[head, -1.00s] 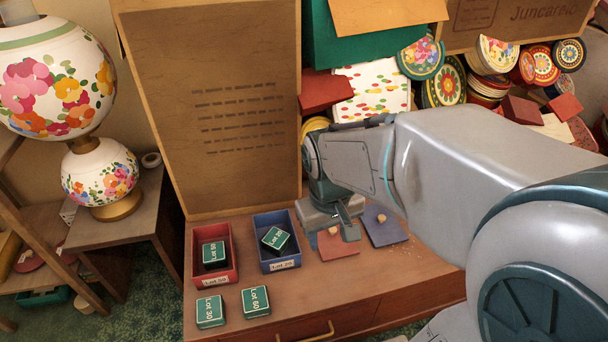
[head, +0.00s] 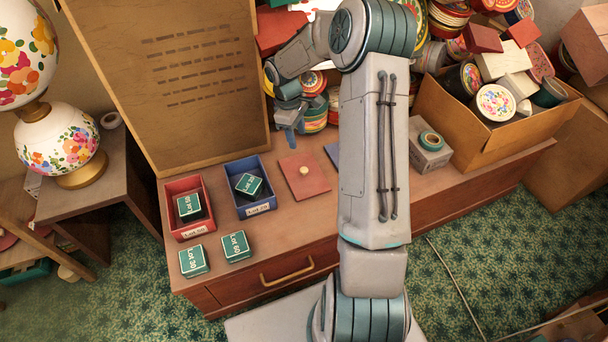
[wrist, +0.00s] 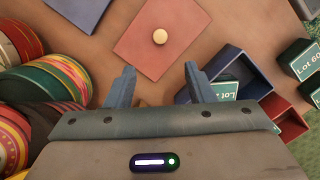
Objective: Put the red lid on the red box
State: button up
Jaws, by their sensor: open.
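The red lid (head: 304,176) lies flat on the dresser top, a square panel with a pale round knob. It also shows in the wrist view (wrist: 142,40), ahead of my fingertips. The red box (head: 172,190) is open-topped at the left of the dresser, with a green-topped block (head: 189,206) inside. In the wrist view the red box (wrist: 287,112) is partly cut off at the right. My gripper (wrist: 158,78) is open and empty, its fingers apart and short of the lid. In the head view my gripper (head: 290,130) is behind the lid, above the dresser.
A blue box (head: 265,208) with a green-topped block stands between the red box and the lid. Two blocks (head: 193,262) sit at the front edge. A blue lid (wrist: 80,10) lies beside the red one. Round tins (wrist: 52,75) crowd the back.

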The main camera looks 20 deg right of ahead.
jog(key=b, duration=0.3)
send_over(304, 169)
jog(key=f, duration=0.6)
jog(key=w+f, duration=0.1)
jog(key=f, duration=0.1)
jog(key=shift+a+f, duration=0.35)
jog(key=shift+f, duration=0.05)
jog(key=shift+s+d+f+b, duration=0.15)
jog(key=shift+f+b, duration=0.3)
jog(key=shift+f, duration=0.45)
jog(key=shift+s+f+b, duration=0.15)
jog(key=shift+f+b, duration=0.3)
jog(key=shift+f, duration=0.4)
jog(key=shift+s+d+f+b, duration=0.15)
jog(key=shift+f+b, duration=0.3)
jog(key=shift+f, duration=0.45)
jog(key=shift+r, duration=0.1)
jog(key=c, duration=1.1)
